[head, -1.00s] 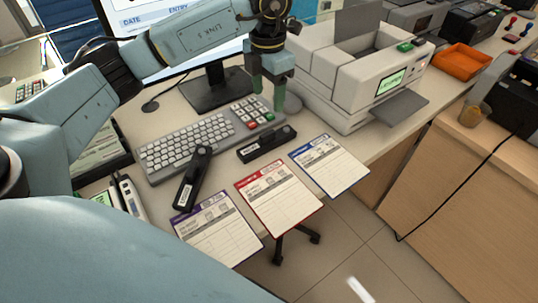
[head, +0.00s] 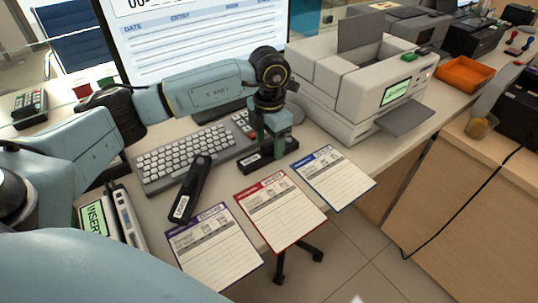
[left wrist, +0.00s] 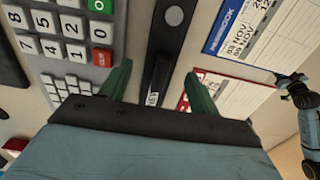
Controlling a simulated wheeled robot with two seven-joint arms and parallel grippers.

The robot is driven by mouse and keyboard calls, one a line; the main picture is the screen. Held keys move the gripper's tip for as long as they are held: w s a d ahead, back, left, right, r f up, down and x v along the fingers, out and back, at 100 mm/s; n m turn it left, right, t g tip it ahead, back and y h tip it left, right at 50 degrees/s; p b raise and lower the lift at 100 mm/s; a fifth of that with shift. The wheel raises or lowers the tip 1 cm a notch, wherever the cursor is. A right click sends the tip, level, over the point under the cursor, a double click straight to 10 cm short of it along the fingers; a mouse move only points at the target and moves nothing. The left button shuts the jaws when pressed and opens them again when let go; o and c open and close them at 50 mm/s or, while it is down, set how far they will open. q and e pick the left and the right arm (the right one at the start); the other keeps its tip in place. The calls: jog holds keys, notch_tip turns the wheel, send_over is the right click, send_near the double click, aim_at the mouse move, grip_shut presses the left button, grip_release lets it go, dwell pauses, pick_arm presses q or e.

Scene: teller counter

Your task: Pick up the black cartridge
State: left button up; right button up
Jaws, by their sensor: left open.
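Two long black cartridge-like pieces lie on the counter, each with a small white label. One black cartridge (head: 252,162) lies under my left gripper (head: 268,153), partly hidden by it. The other black piece (head: 190,187) lies to the left, slanting across the keyboard's front edge. My left gripper is open and points down. In the left wrist view the black cartridge (left wrist: 168,42) runs between its two green fingers (left wrist: 160,90); I cannot tell whether they touch it. What looks like my right arm's end (left wrist: 298,92) shows small at the right edge there.
A grey keyboard (head: 185,153) lies behind the cartridges. Three cards, purple (head: 215,245), red (head: 280,208) and blue (head: 333,178), lie along the front edge. A white printer (head: 345,95) stands right, a monitor (head: 190,35) behind. A handheld device (head: 128,215) lies left.

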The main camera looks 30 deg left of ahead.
pick_arm(q)
notch_tip(320, 180, down, 2)
jog(key=shift+f, duration=0.15)
jog(key=c, duration=1.1)
